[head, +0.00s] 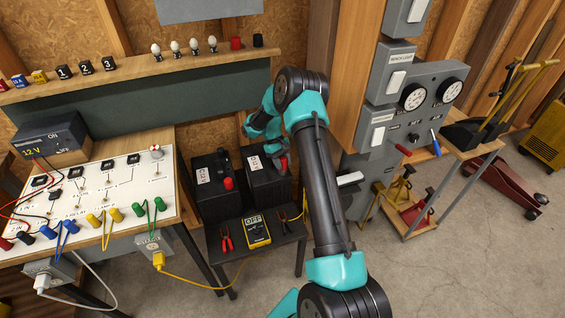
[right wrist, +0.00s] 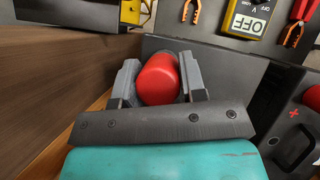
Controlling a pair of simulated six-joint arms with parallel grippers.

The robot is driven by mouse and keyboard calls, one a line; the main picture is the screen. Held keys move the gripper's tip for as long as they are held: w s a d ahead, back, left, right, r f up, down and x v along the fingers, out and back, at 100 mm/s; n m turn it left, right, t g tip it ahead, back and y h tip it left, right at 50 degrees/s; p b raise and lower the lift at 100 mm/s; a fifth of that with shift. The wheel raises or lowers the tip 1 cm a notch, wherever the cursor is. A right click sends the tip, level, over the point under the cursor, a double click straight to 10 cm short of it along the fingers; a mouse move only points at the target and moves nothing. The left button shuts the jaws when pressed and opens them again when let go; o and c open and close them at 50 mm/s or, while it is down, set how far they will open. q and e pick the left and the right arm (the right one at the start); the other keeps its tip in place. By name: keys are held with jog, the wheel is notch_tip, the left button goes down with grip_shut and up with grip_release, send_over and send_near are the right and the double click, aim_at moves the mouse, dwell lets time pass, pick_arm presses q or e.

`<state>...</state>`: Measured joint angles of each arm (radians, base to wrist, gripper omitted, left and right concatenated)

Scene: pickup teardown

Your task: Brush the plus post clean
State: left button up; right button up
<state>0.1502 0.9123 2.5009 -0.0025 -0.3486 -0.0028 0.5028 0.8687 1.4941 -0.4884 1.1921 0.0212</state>
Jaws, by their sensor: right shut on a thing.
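My right gripper (right wrist: 158,82) is shut on a red cylindrical cap (right wrist: 158,78), seen between its two grey fingers in the right wrist view. In the head view the cap is over the right-hand black battery (head: 262,184), partly behind my arm. I cannot tell whether the cap sits on the post or is lifted. The plus post itself is hidden. The left-hand black battery (head: 210,201) has its own red cap (head: 228,183), also at the right edge of the right wrist view beside a red plus mark (right wrist: 293,113). I cannot make out a brush. My left gripper is not in view.
A white circuit board bench (head: 90,210) is at left. A grey gauge panel (head: 410,105) is at right.

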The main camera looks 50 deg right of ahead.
jog(key=n+h, duration=0.1)
jog(key=n, duration=0.1)
jog(key=n+h, duration=0.1)
jog(key=n, duration=0.2)
jog(key=shift+s+h, duration=0.1)
jog(key=shift+h, duration=0.3)
jog(key=n+h, duration=0.1)
jog(key=n, duration=0.1)
jog(key=n+t+h, duration=0.1)
jog(key=n, duration=0.2)
jog(key=shift+t, duration=0.3)
jog(key=m+g+y, duration=0.1)
jog(key=m, duration=0.3)
jog(key=shift+y, duration=0.4)
jog(key=m+y, duration=0.1)
jog(key=m, duration=0.2)
jog(key=m+y, duration=0.2)
jog(key=m, duration=0.1)
jog(key=shift+g, duration=0.3)
